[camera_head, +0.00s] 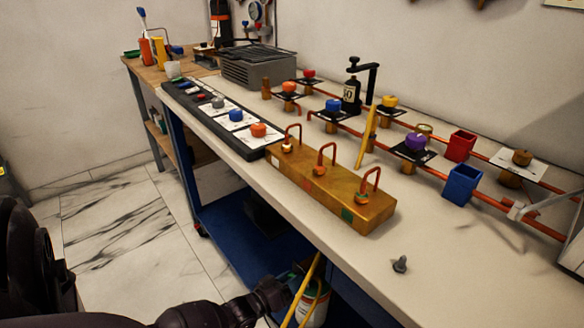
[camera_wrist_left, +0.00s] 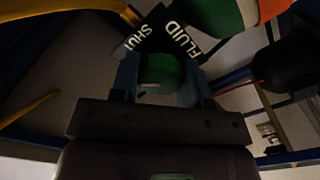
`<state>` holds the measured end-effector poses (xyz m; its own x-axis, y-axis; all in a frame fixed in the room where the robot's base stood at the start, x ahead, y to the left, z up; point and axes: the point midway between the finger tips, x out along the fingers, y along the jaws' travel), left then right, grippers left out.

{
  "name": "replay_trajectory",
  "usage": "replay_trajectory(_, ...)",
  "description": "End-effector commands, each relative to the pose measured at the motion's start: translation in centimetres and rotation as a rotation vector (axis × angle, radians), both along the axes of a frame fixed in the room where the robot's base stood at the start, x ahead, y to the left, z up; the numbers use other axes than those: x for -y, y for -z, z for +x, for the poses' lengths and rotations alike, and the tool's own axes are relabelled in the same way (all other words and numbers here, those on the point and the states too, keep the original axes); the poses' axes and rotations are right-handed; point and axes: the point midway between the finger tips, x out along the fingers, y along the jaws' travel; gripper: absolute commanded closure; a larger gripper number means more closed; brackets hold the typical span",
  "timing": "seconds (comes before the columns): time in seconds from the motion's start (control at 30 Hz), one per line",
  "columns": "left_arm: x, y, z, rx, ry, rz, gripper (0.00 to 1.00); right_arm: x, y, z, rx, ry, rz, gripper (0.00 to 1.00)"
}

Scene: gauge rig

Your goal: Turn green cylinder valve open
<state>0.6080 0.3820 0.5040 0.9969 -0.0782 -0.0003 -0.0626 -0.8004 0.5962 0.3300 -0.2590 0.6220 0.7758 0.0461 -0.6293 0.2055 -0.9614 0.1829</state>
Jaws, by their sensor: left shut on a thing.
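The green valve knob (camera_wrist_left: 162,72) sits between the two fingers of my left gripper (camera_wrist_left: 158,84) in the left wrist view. The gripper is shut on it. A black label (camera_wrist_left: 165,40) with white letters reading FLUID and SHUT lies just beyond the knob. A cylinder (camera_head: 314,304) with white, green and orange bands stands below the bench's front edge in the head view, partly hidden. My left gripper (camera_head: 284,290) reaches in from the left, right beside that cylinder. The knob's turn angle is unclear. My right gripper is not in view.
A yellow hose (camera_head: 305,290) runs down close to my left gripper. The bench (camera_head: 330,240) overhangs this spot, with a blue lower shelf (camera_head: 245,235) to the left. A brass block (camera_head: 335,195) and copper pipes with coloured knobs sit on the bench.

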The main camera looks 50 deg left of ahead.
Motion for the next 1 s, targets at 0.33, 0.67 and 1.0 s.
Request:
replay_trajectory(0.33,0.0,0.23,-0.14,-0.029,0.001,-0.328,0.82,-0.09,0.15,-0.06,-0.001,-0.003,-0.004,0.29)
replay_trajectory(0.67,-0.02,0.26,-0.16,-0.051,-0.001,-0.597,0.82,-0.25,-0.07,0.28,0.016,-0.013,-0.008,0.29)
replay_trajectory(1.0,0.02,0.21,-0.13,-0.062,-0.001,-0.752,0.82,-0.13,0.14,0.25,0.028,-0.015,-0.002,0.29)
